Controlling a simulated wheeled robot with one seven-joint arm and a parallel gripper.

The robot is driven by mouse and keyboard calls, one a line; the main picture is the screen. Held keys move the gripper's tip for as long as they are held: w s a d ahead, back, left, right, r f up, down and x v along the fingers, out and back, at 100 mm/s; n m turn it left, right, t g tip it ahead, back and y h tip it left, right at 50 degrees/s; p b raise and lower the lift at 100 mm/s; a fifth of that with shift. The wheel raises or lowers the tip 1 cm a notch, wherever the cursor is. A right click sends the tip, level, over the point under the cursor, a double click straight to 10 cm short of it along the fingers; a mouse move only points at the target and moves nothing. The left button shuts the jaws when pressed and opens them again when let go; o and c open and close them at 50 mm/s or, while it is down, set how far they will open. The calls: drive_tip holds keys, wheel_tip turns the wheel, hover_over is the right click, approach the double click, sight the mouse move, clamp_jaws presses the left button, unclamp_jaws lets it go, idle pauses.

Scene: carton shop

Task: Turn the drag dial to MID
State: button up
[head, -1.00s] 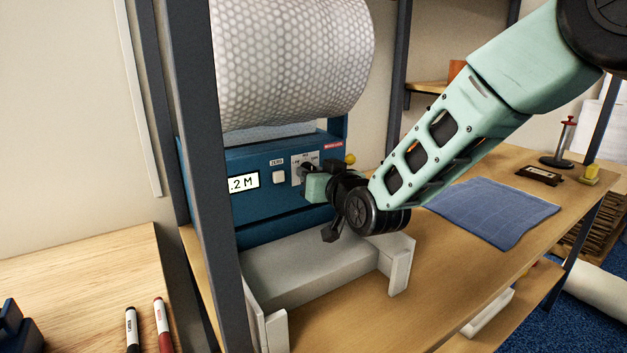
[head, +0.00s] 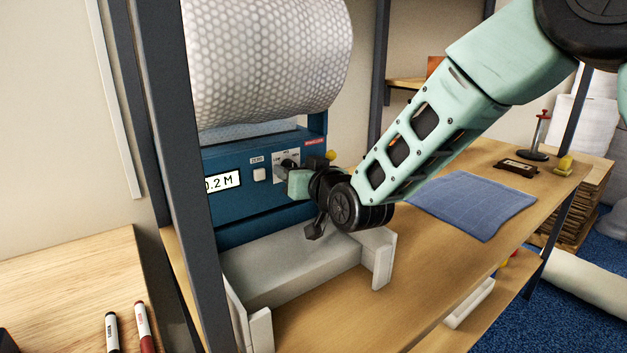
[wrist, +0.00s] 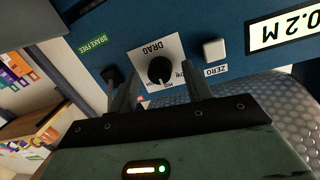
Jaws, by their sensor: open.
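The drag dial (wrist: 161,71) is a round black knob on a white plate marked DRAG, on a blue machine front (head: 260,208). The wrist view shows it upside down, and I cannot read its pointer's setting clearly. In the head view my gripper partly hides the dial plate (head: 279,163). My gripper (wrist: 160,88) is open, its two fingers apart on either side of the dial in the wrist view. I cannot tell whether they touch it. In the head view my gripper (head: 294,174) is close to the panel.
A white ZERO button (wrist: 214,50) and a display reading 0.2 M (wrist: 283,31) sit beside the dial. A BRAKE FREE label (wrist: 86,44) is on the other side. A bubble-wrap roll (head: 265,60) hangs above. A grey tray (head: 300,265) lies below; a blue cloth (head: 470,207) lies right.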

drive_tip(key=b+v, duration=0.2)
drive_tip(key=v, duration=1.5)
drive_tip(key=shift+w, duration=0.1)
drive_tip(key=s+f+n+g+h+p, duration=0.2)
drive_tip(key=s+f+g+h+p, duration=0.1)
drive_tip(key=s+f+g, duration=0.45)
drive_tip(key=s+d+g+h+p, duration=0.1)
drive_tip(key=s+d+g+h, duration=0.1)
drive_tip(key=s, duration=0.6)
drive_tip(key=s+d+n+g+h+p, duration=0.1)
drive_tip(key=s+d+g+h+p, duration=0.1)
drive_tip(key=s+d+g, duration=0.3)
drive_tip(key=s+d+r, duration=0.1)
drive_tip(key=s, duration=0.2)
drive_tip(key=shift+s+n+h, duration=0.3)
drive_tip(key=shift+s, duration=0.1)
drive_tip(key=shift+a, duration=0.1)
